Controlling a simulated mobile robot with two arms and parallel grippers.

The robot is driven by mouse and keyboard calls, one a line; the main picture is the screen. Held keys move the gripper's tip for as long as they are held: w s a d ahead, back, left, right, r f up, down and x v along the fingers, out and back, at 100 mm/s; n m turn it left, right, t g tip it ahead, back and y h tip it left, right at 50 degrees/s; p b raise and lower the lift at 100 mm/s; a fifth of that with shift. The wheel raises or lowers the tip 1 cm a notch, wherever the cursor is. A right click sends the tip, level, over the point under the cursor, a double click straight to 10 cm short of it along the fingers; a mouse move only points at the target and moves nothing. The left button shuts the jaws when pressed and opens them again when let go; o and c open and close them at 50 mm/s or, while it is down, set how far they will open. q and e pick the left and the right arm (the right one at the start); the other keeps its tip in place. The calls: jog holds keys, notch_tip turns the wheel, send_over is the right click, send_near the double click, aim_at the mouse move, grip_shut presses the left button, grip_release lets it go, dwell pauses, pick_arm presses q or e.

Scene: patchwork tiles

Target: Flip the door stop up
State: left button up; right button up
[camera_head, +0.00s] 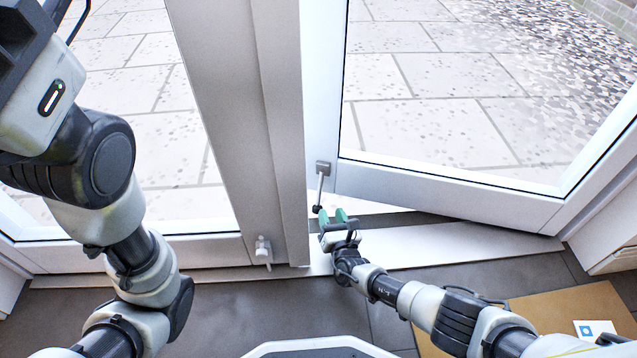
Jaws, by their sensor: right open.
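The door stop (322,180) is a small grey bracket low on the near edge of the right door (440,195). A thin rod hangs down from it and ends in a dark tip. My right gripper (332,213) has green fingertips and is open, just below and right of the tip. I cannot tell whether a finger touches the tip. No door stop part shows held between the fingers. My left arm comes in from the left, but its gripper is not in view.
The right door stands ajar over a pale threshold (450,246). A fixed white post (250,130) with a small white fitting (263,251) is to the left. A brown mat (560,310) lies at lower right on the dark tiled floor (240,310). Paving lies outside.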

aim_at(321, 189)
jog(key=b+x, duration=0.6)
jog(key=x, duration=0.2)
jog(key=shift+w+f, duration=0.15)
jog(key=shift+w, duration=0.1)
jog(key=shift+w+a+b, duration=0.15)
jog(key=shift+w+b, duration=0.3)
jog(key=shift+w, duration=0.2)
grip_shut()
